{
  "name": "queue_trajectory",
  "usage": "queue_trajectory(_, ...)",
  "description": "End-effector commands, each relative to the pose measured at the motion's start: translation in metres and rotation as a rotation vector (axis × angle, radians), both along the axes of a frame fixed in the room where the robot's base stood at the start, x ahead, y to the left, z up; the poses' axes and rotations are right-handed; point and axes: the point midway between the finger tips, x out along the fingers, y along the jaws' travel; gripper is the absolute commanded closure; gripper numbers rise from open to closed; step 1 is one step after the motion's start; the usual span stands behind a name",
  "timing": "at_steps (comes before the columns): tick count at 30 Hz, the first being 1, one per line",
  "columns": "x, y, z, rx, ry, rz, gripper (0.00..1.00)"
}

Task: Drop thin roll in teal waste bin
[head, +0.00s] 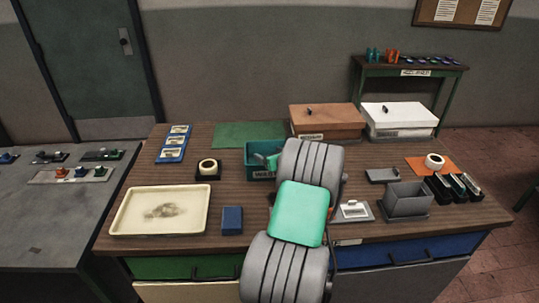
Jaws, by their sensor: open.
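A cream tape roll (202,167) lies on a small black pad left of the bin. A white tape roll (428,161) lies on an orange mat at the right. I cannot tell for sure which roll is the thin one. The bin's inside is largely hidden.
A cream tray (128,222) and a blue box (232,220) stand at the front left. Brown (325,122) and white (400,121) lidded boxes are behind. A grey open bin (406,203) and black holders (440,190) stand right. The green mat (235,133) is clear.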

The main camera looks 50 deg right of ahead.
Motion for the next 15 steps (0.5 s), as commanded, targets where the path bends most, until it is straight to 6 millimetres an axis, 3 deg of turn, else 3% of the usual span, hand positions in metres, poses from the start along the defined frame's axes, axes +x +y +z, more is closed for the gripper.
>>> queue_trajectory(6,0.000,0.000,0.016,-0.001,0.000,0.000,0.24)
queue_trajectory(15,-0.065,0.030,0.041,-0.002,0.000,-0.005,0.24)
